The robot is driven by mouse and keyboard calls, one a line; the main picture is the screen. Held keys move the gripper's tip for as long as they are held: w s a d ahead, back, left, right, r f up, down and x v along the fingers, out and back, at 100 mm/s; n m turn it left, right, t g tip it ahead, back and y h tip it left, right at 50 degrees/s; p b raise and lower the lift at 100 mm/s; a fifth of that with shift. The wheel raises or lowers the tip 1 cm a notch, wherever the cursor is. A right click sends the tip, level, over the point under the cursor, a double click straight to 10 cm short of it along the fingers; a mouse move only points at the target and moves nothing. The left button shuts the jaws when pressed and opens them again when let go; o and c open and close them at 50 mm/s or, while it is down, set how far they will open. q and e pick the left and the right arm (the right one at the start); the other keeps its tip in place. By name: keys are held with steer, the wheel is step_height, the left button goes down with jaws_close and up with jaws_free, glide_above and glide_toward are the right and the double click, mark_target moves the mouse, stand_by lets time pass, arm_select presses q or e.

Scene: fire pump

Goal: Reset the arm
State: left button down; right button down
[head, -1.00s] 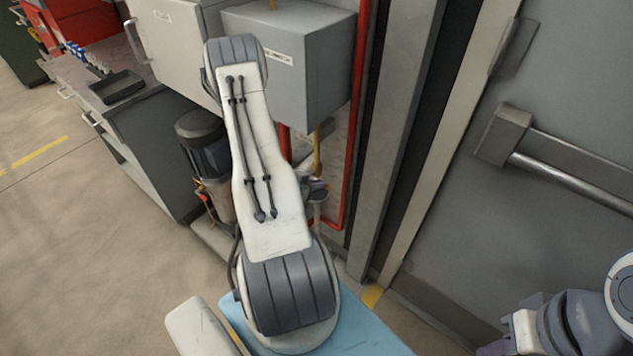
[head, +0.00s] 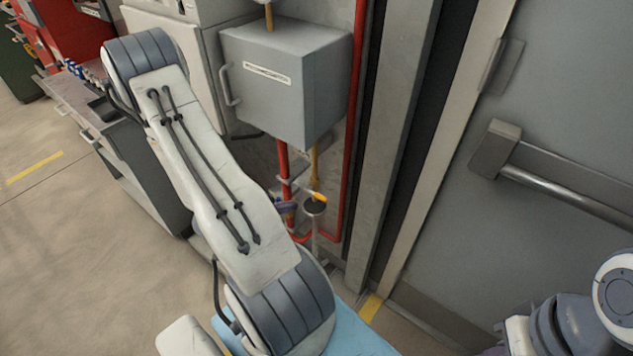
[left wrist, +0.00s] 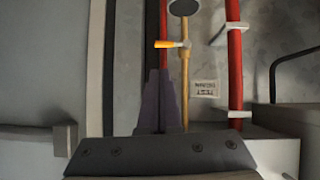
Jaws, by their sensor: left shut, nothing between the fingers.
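My left arm reaches from the bottom of the head view up to the left and bends back behind itself. My left gripper (head: 286,206) shows only as a small dark purple tip past the arm's edge, by the red pipe (head: 283,165). In the left wrist view its fingers (left wrist: 160,100) are shut together and hold nothing. The small orange-handled lever (left wrist: 172,44) is just beyond the fingertips, on the thin brass pipe (left wrist: 184,85). I cannot tell whether they touch. My right gripper is not in view; only part of my right arm shows at the lower right.
A grey wall box (head: 285,85) hangs above the pipes. A grey door with a push bar (head: 570,182) is at right. A workbench (head: 135,165) stands at left, with open floor before it.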

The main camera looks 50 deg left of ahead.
arm_select(q)
steer(key=shift+d, duration=0.1)
steer(key=w+d+r+m+g+p, duration=0.1)
steer(key=w+d+r+m+g, duration=0.35)
steer(key=d, duration=0.45)
steer(key=w+d+r+m+g, duration=0.2)
steer(key=w+d+r+g, duration=0.1)
steer(key=w+d+r, duration=0.5)
steer(key=s+d+r+m+g+h, duration=0.1)
steer(key=s+d+r+g, duration=0.1)
steer(key=s+d, duration=0.7)
steer(key=s+d+r+m+g+h, duration=0.1)
steer(key=s+d+r, duration=0.4)
steer(key=s+d, duration=0.5)
steer(key=d+m, duration=0.1)
steer(key=d, duration=0.1)
steer(key=shift+d+g+p, duration=0.3)
steer(key=shift+d+g, duration=0.05)
